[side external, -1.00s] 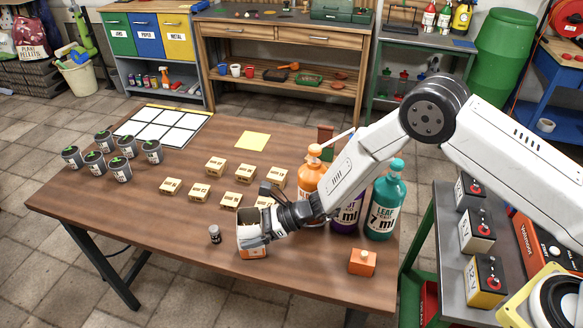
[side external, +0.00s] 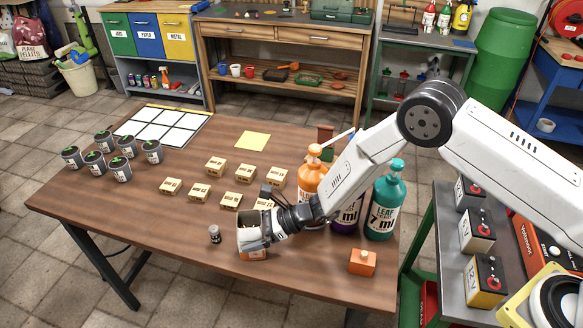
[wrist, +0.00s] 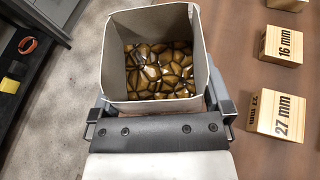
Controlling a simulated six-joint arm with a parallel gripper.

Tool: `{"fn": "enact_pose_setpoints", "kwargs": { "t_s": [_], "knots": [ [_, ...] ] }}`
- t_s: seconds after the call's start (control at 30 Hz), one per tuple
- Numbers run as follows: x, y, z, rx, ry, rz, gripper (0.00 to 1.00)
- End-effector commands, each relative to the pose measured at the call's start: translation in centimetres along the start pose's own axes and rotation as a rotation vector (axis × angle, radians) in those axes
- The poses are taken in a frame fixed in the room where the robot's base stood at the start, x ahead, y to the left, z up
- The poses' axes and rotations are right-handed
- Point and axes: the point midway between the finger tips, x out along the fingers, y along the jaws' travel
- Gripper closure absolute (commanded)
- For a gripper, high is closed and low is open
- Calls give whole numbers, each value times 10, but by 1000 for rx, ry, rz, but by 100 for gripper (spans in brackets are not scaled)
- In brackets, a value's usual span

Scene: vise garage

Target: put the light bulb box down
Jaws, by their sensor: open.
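The light bulb box (side external: 248,229) appears to be the open-topped carton near the table's front edge, pale above with orange showing low down. It looks upright, with its base at the tabletop; the wrist view cannot confirm contact. In the wrist view, the box (wrist: 116,60) shows pale walls and a glossy brown, cell-like pattern inside. My gripper (side external: 254,242) is open, with its fingers still around the box, one at each side. The fingers (wrist: 162,108) partly hide its lower walls, so any small gap to them cannot be judged.
An orange bottle (side external: 311,181) and a teal-capped bottle (side external: 385,207) stand right. A small orange block (side external: 362,262) sits front right. The table's left front is clear.

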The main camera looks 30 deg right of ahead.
Motion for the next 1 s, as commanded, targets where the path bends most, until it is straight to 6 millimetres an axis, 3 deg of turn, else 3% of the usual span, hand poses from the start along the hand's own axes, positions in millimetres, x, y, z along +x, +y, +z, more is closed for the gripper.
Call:
{"fn": "enact_pose_setpoints", "kwargs": {
  "t_s": [0.43,0.7,1.0],
  "knots": [
    [-32,-1,2,0,-1,-2,0],
    [-43,0,35,-3,-3,-1,0],
    [-54,0,59,-2,-1,0,0]
  ]
}}
